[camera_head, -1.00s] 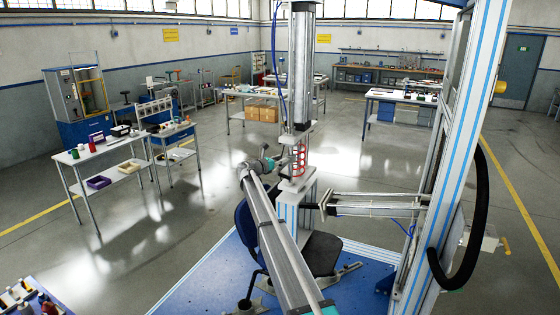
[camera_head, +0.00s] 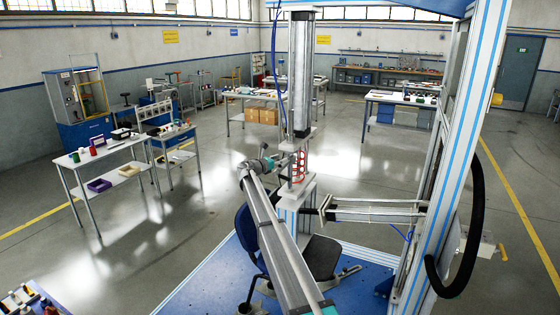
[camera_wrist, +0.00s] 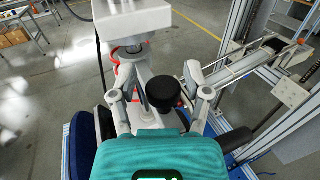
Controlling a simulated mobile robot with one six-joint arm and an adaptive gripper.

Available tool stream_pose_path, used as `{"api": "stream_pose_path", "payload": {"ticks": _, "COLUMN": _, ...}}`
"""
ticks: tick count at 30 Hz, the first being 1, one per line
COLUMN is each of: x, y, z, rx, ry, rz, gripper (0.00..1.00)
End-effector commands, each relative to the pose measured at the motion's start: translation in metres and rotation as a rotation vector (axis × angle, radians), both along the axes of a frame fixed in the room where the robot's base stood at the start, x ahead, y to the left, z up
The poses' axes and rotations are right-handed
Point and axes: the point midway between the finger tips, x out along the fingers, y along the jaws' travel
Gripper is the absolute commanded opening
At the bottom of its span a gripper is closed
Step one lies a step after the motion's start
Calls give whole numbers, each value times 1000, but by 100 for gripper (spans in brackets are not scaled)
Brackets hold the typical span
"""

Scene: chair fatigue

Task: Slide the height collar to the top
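In the head view my gripper (camera_head: 283,161) is at the upright column of the chair test stand, beside red rings (camera_head: 299,166) under the tall vertical cylinder (camera_head: 301,75). In the wrist view my gripper (camera_wrist: 158,76) has its two fingers apart, one on each side of a black round piece (camera_wrist: 162,93) and a grey post. The black piece lies nearer the right finger; whether either finger touches it I cannot tell. It may belong to the height collar, which I cannot pick out for certain. A red ring also shows in the wrist view (camera_wrist: 131,51).
The chair's dark seat (camera_head: 321,256) is below the column on the blue platform (camera_head: 205,285). A horizontal cylinder (camera_head: 378,211) reaches from the right frame post (camera_head: 466,130) toward the column. Tables with small items (camera_head: 103,153) stand at the left, with open floor between.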

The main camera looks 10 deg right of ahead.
Motion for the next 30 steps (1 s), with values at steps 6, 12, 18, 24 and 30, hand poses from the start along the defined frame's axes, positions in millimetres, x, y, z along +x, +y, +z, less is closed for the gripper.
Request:
{"api": "stream_pose_path", "payload": {"ticks": 6, "x": -1, "y": -1, "z": -1, "rx": 2, "ry": 0, "rz": -2, "gripper": 77}}
{"api": "stream_pose_path", "payload": {"ticks": 12, "x": -2, "y": 0, "z": -1, "rx": 3, "ry": 1, "rz": -3, "gripper": 77}}
{"api": "stream_pose_path", "payload": {"ticks": 18, "x": -6, "y": 6, "z": -1, "rx": 3, "ry": 1, "rz": -2, "gripper": 77}}
{"api": "stream_pose_path", "payload": {"ticks": 24, "x": -19, "y": 23, "z": -1, "rx": 3, "ry": 1, "rz": -1, "gripper": 77}}
{"api": "stream_pose_path", "payload": {"ticks": 30, "x": -36, "y": 49, "z": -1, "rx": 3, "ry": 1, "rz": -1, "gripper": 77}}
